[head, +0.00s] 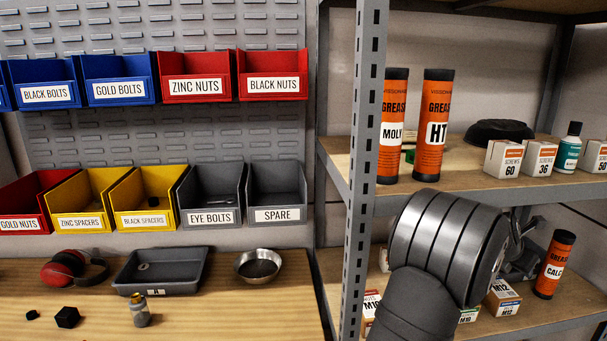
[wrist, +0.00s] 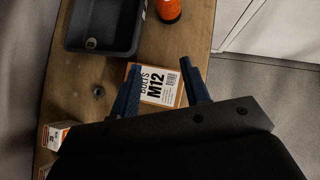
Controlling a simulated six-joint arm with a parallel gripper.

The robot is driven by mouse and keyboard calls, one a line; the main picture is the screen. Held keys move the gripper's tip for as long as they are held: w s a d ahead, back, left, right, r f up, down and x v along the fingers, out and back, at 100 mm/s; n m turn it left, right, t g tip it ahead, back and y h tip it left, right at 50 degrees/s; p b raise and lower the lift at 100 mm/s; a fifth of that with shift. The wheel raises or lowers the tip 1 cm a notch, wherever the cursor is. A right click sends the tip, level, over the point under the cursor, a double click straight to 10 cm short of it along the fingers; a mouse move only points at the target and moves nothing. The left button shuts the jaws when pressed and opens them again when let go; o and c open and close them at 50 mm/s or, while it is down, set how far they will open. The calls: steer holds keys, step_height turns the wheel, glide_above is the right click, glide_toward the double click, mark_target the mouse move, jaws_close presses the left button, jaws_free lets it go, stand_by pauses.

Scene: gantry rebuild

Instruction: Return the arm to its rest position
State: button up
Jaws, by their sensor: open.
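My gripper (wrist: 160,66) is open in the wrist view, with its two dark blue fingers apart. A white and brown M12 bolts box (wrist: 160,86) shows between and beyond the fingers; no grip on it is visible. In the head view my arm's large grey links cover part of the right-hand shelves. The gripper end is mostly hidden behind them, above the lower shelf. The M12 box (head: 502,298) stands on that shelf, just below it.
An orange grease tube (head: 555,264) stands right of the M12 box. The wrist view shows a dark tray (wrist: 74,46) and another small box (wrist: 55,134). A shelf post (head: 364,170) and the upper shelf (head: 470,187) are near my arm. The workbench (head: 240,315) is at left.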

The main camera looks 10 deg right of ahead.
steer(key=s+m+g, duration=0.2)
steer(key=s, duration=0.4)
steer(key=s+a+f, duration=0.2)
steer(key=a+f, duration=0.3)
steer(key=a, duration=0.7)
steer(key=s+a+f, duration=0.3)
steer(key=a+f, duration=0.2)
steer(key=a, duration=0.7)
steer(key=shift+h, duration=0.3)
steer(key=shift+o, duration=0.4)
